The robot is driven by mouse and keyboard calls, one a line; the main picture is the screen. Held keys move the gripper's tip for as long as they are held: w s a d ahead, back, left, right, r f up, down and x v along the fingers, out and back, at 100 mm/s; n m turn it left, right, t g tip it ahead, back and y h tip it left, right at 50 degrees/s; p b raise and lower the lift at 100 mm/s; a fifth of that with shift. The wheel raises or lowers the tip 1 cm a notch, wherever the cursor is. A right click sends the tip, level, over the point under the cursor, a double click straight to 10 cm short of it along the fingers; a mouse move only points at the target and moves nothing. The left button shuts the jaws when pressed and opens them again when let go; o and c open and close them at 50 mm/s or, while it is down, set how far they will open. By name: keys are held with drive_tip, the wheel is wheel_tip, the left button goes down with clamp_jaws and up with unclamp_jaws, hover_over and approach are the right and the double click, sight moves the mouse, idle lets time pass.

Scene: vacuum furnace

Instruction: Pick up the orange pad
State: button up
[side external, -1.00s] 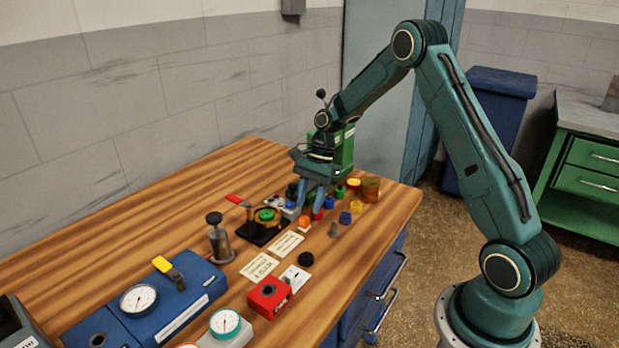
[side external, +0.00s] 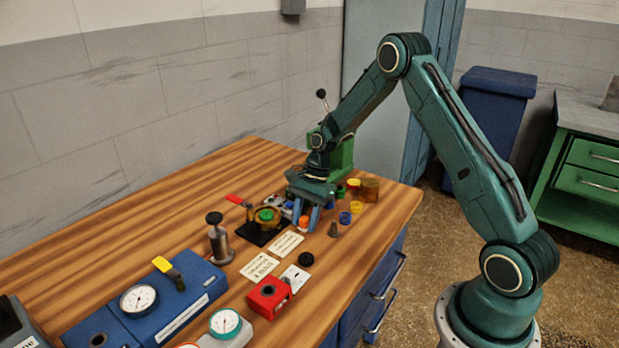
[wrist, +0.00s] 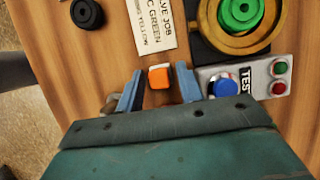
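The orange pad (wrist: 159,77) is a small block with an orange face and a pale edge. In the wrist view it lies on the wooden table between the tips of my gripper (wrist: 159,90). The two blue fingers are open, with a gap on each side of the pad. In the side external view the orange pad (side external: 304,222) shows between the fingers of my gripper (side external: 306,222), which is low over the table.
Right of the fingers in the wrist view is a test box (wrist: 243,83) with a blue knob. The black fixture with a brass ring (wrist: 240,35) and a label card (wrist: 154,22) lie beyond. A grey cone (side external: 335,230) stands nearby.

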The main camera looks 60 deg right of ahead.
sight(305, 217)
drive_tip(key=c, duration=0.7)
drive_tip(key=shift+r, duration=0.15)
drive_tip(key=shift+c, duration=0.2)
wheel_tip(305, 217, up, 20)
idle(0.4)
idle(0.4)
drive_tip(key=shift+o, duration=0.8)
drive_tip(key=shift+c, duration=0.4)
